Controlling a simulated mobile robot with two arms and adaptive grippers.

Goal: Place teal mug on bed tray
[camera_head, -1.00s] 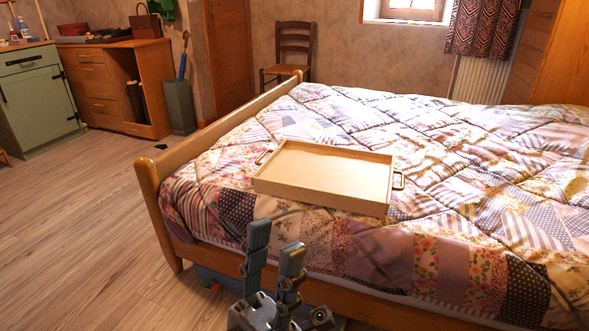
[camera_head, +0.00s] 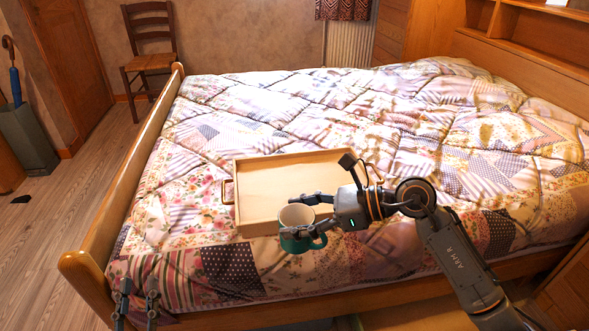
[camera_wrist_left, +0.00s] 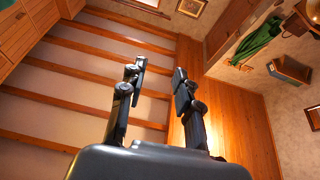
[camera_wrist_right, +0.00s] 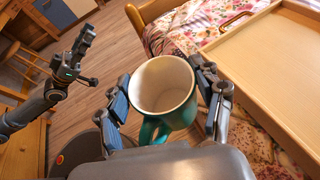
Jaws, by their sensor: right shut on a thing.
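The teal mug (camera_head: 298,243) with a white inside is upright in my right gripper (camera_head: 307,216), over the front edge of the bed tray. In the right wrist view the mug (camera_wrist_right: 163,88) sits between both fingers of the right gripper (camera_wrist_right: 168,92), its handle toward the palm. The light wooden bed tray (camera_head: 294,176) lies on the quilt and looks empty; it also shows in the right wrist view (camera_wrist_right: 275,60). My left gripper (camera_head: 138,296) is low at the bed's front left corner. It is open and empty in the left wrist view (camera_wrist_left: 157,75).
The bed (camera_head: 400,115) has a patchwork quilt with soft folds. A wooden footboard (camera_head: 130,180) rises on its left. A wooden chair (camera_head: 148,50) stands beyond the footboard. The floor (camera_head: 55,225) on the left is mostly clear.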

